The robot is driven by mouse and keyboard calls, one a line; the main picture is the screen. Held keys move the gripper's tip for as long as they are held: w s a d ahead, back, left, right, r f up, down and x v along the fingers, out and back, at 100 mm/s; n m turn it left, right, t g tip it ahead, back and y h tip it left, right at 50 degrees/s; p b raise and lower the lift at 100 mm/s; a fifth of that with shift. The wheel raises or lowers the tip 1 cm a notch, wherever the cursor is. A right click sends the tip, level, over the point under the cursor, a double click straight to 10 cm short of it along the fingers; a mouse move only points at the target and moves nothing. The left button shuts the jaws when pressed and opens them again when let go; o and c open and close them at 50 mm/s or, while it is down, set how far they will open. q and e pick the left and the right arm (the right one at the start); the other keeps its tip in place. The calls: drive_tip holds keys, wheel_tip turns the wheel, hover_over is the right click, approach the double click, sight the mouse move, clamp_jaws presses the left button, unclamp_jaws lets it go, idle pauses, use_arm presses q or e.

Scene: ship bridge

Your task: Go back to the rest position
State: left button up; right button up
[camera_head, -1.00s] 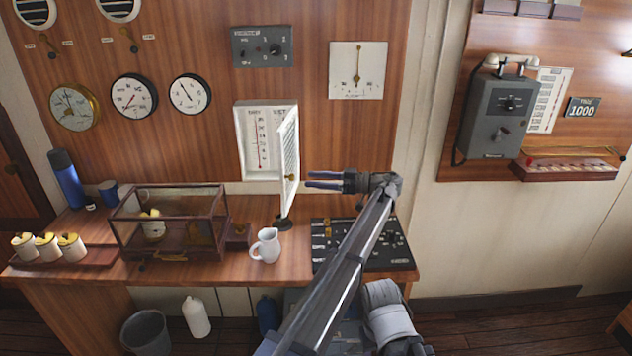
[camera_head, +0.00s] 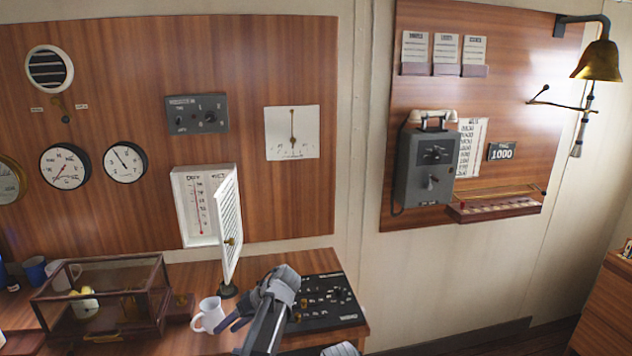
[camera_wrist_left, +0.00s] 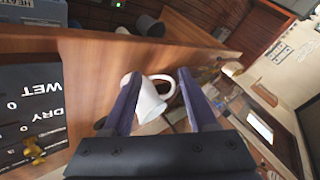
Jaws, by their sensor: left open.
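My left gripper (camera_head: 236,322) is low in the head view, in front of the desk's control panel and beside a white jug (camera_head: 209,314). In the left wrist view its two dark blue fingers (camera_wrist_left: 160,82) are spread open. The jug (camera_wrist_left: 146,100) shows between and beyond them, with its handle to the right; nothing is held. The white thermometer cabinet (camera_head: 193,207) on the wall stands with its louvred door (camera_head: 229,229) swung open.
The black control panel (camera_head: 325,299) lies on the desk right of my left gripper. A glass display case (camera_head: 104,297) stands at left. A grey wall telephone (camera_head: 428,166) and a brass bell (camera_head: 598,62) hang at right.

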use_arm(q)
drive_tip(key=s+d+f+m+t+h, duration=0.1)
drive_tip(key=s+d+f+m+h, duration=0.25)
drive_tip(key=s, duration=0.55)
drive_tip(key=s+d+f+m+h, duration=0.3)
drive_tip(key=s+m+h, duration=0.15)
drive_tip(key=s, duration=0.35)
drive_tip(key=s+d+m, duration=0.3)
drive_tip(key=s+d, duration=0.3)
drive_tip(key=d, duration=0.5)
drive_tip(key=shift+d+m+g, duration=0.25)
drive_tip(key=shift+m+g, duration=0.15)
drive_tip(key=shift+w+a+r, duration=0.1)
drive_tip(key=shift+w+r, duration=0.05)
idle(0.5)
